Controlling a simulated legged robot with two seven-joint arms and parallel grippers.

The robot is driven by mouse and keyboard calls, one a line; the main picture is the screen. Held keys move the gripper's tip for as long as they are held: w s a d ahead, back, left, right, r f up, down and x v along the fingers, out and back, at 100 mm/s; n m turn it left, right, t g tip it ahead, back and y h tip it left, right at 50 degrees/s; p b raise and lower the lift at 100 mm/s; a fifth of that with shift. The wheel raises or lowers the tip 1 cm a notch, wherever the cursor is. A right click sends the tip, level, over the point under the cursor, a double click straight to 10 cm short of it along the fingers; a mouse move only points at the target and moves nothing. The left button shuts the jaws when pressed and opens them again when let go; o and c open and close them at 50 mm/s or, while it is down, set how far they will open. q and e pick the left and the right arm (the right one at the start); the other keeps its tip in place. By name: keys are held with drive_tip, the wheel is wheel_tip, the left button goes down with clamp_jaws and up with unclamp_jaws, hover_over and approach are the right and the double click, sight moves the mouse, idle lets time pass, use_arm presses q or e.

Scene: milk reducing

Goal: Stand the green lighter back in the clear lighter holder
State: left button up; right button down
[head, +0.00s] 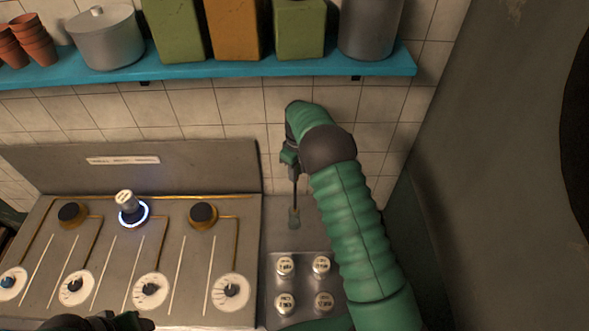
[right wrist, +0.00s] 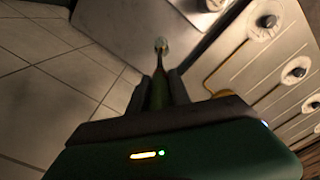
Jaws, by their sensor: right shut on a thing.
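My right gripper (head: 290,160) is shut on the green lighter, whose green body (right wrist: 158,97) shows between the fingers in the right wrist view. The lighter's thin dark stem (head: 295,190) points straight down in the head view. The clear lighter holder (head: 294,219) stands on the grey counter below, and also shows in the right wrist view (right wrist: 161,44). The stem's lower end meets the holder in both views; I cannot tell how far inside it is. Part of my left gripper (head: 105,322) shows at the bottom edge of the head view; its fingers cannot be made out.
A stove (head: 110,235) stands to the left, with one burner lit blue under a small white-topped container (head: 126,199). Several similar containers stand on a metal tray (head: 304,262) in front of the holder. A blue shelf (head: 210,69) with pots and tins hangs above.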

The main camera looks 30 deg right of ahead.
wheel_tip(320, 180, down, 2)
drive_tip(key=shift+a+b, duration=0.1)
drive_tip(key=shift+b, duration=0.45)
drive_tip(key=shift+a+f+b, duration=0.25)
drive_tip(key=shift+f+b, duration=0.15)
drive_tip(key=shift+f, duration=0.15)
drive_tip(key=shift+a+f+b, duration=0.2)
drive_tip(key=shift+f+b, duration=0.15)
drive_tip(key=shift+f, duration=0.2)
drive_tip(key=shift+f+b, duration=0.3)
drive_tip(key=shift+f, duration=0.15)
drive_tip(key=shift+d+f+b, duration=0.2)
drive_tip(key=shift+f+b, duration=0.15)
drive_tip(key=shift+f, duration=0.25)
drive_tip(key=shift+d+f+b, duration=0.2)
drive_tip(key=shift+f+b, duration=0.15)
drive_tip(key=shift+f, duration=0.25)
use_arm(q)
drive_tip(key=x, duration=0.2)
drive_tip(key=s+x, duration=0.1)
drive_tip(key=x, duration=0.1)
drive_tip(key=shift+a+f, duration=0.1)
drive_tip(key=shift+f, duration=0.4)
